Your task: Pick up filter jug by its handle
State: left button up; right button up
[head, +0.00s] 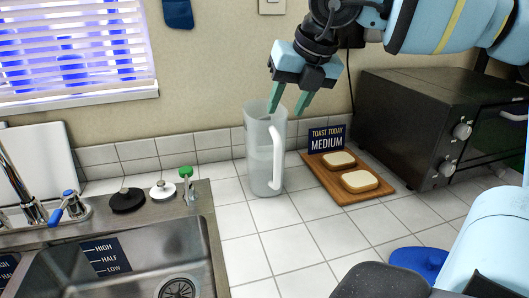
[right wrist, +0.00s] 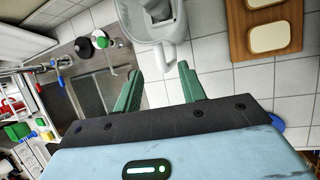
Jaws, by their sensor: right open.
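The filter jug (head: 258,160) is a tall, frosted clear jug standing upright on the white tiled counter, with a white handle (head: 280,160) on its right side. My right gripper (head: 288,104) is open and empty, with green fingers pointing down, above and slightly right of the jug's rim in the head view. In the right wrist view the jug (right wrist: 150,22) is at the top, cut off by the edge, its white handle (right wrist: 169,50) pointing down between the two green fingers (right wrist: 160,82). No contact with the handle is visible. My left gripper is not in view.
A wooden board (head: 335,188) with two bread slices and a "Toast today medium" sign (head: 327,139) lies right of the jug. A dark toaster oven (head: 415,125) stands further right. The sink (head: 130,265) is at left. Counter in front of the jug is free.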

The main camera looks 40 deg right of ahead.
aim_at(275, 130)
jog(key=x, duration=0.7)
jog(key=shift+p, duration=0.35)
grip_shut()
jog(key=shift+r, duration=0.15)
dwell(1.1)
